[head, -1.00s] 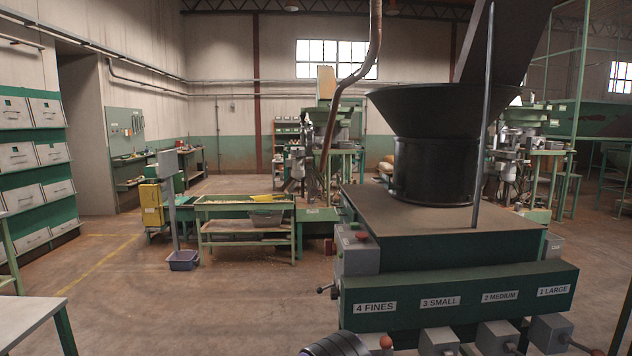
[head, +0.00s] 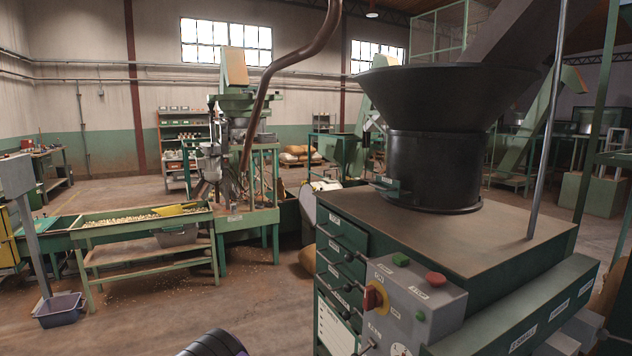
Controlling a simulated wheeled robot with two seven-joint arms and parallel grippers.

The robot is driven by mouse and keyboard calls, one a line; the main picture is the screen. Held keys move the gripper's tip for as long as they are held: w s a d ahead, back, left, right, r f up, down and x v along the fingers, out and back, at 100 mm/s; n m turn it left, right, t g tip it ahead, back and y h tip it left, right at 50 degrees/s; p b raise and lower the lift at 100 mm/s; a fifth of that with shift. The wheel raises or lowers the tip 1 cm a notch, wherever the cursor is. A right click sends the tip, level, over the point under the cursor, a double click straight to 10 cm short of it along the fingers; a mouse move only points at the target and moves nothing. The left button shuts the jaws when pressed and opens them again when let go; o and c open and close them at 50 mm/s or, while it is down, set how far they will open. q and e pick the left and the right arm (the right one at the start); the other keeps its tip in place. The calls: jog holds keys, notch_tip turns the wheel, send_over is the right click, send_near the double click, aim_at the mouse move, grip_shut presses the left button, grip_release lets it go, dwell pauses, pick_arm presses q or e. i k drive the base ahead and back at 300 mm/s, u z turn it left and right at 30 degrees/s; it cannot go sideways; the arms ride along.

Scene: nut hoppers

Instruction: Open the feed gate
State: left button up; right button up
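The black hopper (head: 432,150) stands on top of the green sorting machine (head: 350,205) at right centre. At the left foot of the hopper is a small green slide-like part (head: 392,189) with a pale label beside it. It may be the feed gate; I cannot tell from here whether it is open or shut. Neither of my grippers shows. Only a dark rounded part of my own arm is at the bottom edge.
A control box (head: 408,305) with green and red buttons and a red-yellow switch is on the machine's near corner. A table of nuts (head: 140,222) stands at left, a grey-purple bin (head: 60,310) on the floor.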

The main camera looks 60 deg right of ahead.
aim_at(397, 184)
jog(key=u, duration=0.1)
jog(key=i, duration=1.3)
jog(key=z, duration=4.25)
